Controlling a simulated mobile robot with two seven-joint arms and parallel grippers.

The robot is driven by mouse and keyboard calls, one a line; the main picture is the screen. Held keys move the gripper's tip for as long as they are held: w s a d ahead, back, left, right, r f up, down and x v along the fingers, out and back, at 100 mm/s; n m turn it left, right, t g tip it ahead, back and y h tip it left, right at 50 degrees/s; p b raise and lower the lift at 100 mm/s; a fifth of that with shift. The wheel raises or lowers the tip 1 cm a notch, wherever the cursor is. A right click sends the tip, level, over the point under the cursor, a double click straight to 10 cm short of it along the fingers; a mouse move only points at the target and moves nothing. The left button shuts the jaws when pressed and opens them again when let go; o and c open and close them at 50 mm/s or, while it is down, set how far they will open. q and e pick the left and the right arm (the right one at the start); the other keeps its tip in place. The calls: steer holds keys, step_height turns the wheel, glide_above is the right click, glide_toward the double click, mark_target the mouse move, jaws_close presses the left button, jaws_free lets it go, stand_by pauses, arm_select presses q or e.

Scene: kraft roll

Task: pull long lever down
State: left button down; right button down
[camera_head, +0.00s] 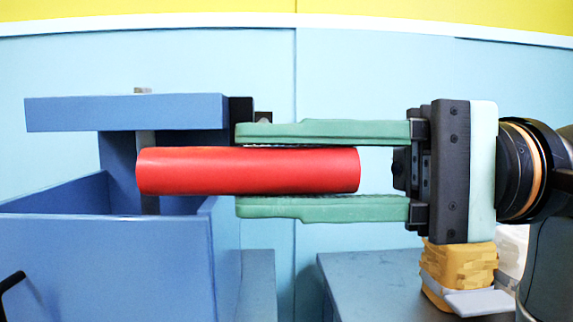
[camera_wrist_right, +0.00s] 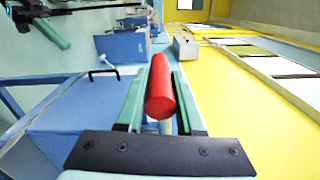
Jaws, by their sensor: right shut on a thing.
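The long lever shows as a red cylinder (camera_head: 235,171) lying level across the head view. Its left end is in front of a thin grey upright part of the blue machine (camera_head: 110,114). My right gripper (camera_head: 240,171) comes in from the right, with one green finger above the lever and one below, shut on it. In the right wrist view the red lever (camera_wrist_right: 160,88) lies between the two fingers (camera_wrist_right: 156,84). My left gripper is not seen in the head view.
An open blue box (camera_head: 200,260) with high walls stands below the lever at left. A black handle (camera_head: 12,281) is at the lower left. A grey table (camera_head: 370,285) at lower right bears a yellowish-brown stack (camera_head: 458,270).

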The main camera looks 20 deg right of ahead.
steer(key=shift+a+f, duration=0.2)
steer(key=shift+f, duration=0.45)
steer(key=c, duration=1)
jaws_free()
steer(key=shift+o, duration=0.9)
steer(key=shift+d, duration=0.2)
steer(key=shift+o, duration=1.2)
steer(key=shift+w, duration=0.1)
steer(key=shift+r, duration=0.15)
steer(key=shift+r, duration=0.15)
steer(key=v, duration=1.2)
steer(key=shift+d, duration=0.3)
